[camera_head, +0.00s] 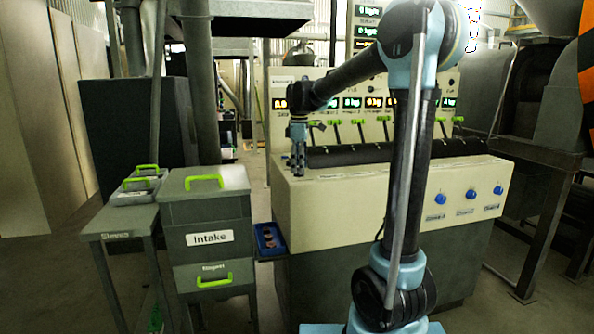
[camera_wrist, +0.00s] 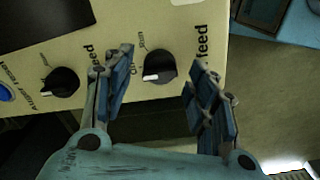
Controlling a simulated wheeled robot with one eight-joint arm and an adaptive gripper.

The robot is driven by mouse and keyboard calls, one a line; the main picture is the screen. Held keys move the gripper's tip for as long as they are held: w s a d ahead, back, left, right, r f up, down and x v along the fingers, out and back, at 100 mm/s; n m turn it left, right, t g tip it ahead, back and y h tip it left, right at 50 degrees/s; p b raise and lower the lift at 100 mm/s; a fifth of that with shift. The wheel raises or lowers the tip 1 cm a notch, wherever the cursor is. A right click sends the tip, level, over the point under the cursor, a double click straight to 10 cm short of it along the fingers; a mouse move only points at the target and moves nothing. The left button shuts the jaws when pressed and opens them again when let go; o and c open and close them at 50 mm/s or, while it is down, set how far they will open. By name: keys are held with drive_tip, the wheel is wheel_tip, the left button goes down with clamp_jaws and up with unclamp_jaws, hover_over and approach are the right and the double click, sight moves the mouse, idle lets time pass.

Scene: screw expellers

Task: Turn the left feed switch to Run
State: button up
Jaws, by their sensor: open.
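In the wrist view a black round feed switch (camera_wrist: 160,67) sits on the cream panel, with a white mark on its lower-left side, nearest the "Off" label; "Run" is printed above that. A second black feed switch (camera_wrist: 62,82) is further left, its white mark also toward the left. My gripper (camera_wrist: 158,84) is open, with one finger on each side of the first switch; contact cannot be told. In the head view my gripper (camera_head: 297,165) points down at the left end of the cream console (camera_head: 330,210); the black switches cannot be made out there.
A blue button (camera_wrist: 5,92) labelled Auger reset is at the wrist view's left edge. In the head view, several green-handled levers (camera_head: 358,124) line the console's back, and blue knobs (camera_head: 471,194) its front right. A grey Intake box (camera_head: 207,240) and blue tray (camera_head: 268,240) stand left.

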drive_tip(key=shift+f, duration=0.75)
drive_tip(key=c, duration=1.1)
drive_tip(key=shift+a, duration=0.4)
drive_tip(key=shift+d, duration=0.35)
